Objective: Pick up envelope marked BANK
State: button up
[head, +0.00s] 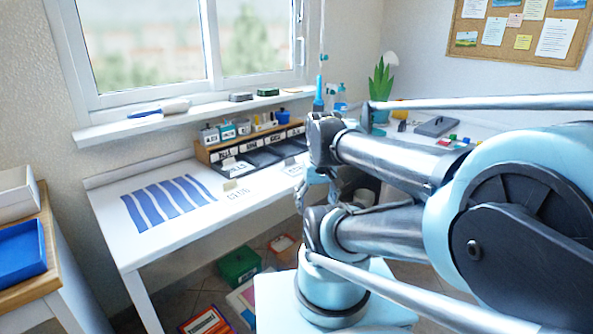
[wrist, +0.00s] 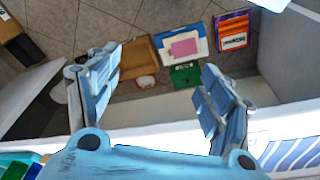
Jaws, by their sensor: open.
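I cannot make out an envelope marked BANK in either view. In the head view, a white envelope-like piece with dark lettering (head: 238,192), which seems to read CLUB, lies on the white desk (head: 150,184). Another small lettered white piece (head: 293,169) lies further right, by the dark sorting tray (head: 262,157). The tray's labels are too small to read surely. In the wrist view my gripper (wrist: 160,68) is open and empty, its two fingers wide apart. It hangs over the desk edge, with the floor showing between the fingers.
A blue-striped sheet (head: 168,202) lies on the desk's left part. A wooden rack (head: 205,155) stands at the wall below the window. On the floor are a green box (wrist: 185,75), an orange-purple book (wrist: 233,38) and a wooden tray (wrist: 143,60). My arm hides the desk's right part.

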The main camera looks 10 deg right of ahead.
jog(key=w+r+n, duration=0.2)
jog(key=w+r, duration=0.6)
jog(key=w, duration=0.1)
notch_tip(320, 180, up, 6)
jog(key=n+g, duration=0.2)
jog(key=n, duration=0.1)
send_over(290, 160)
jog(key=f, duration=1)
jog(key=shift+w+a+f, duration=0.15)
jog(key=shift+w+f, duration=0.05)
jog(key=shift+f, duration=0.05)
jog(key=shift+s+d+f, duration=0.1)
jog(key=shift+f, duration=1.3)
jog(key=shift+s+d+f, duration=0.1)
jog(key=shift+f, duration=1.3)
jog(key=c, duration=0.8)
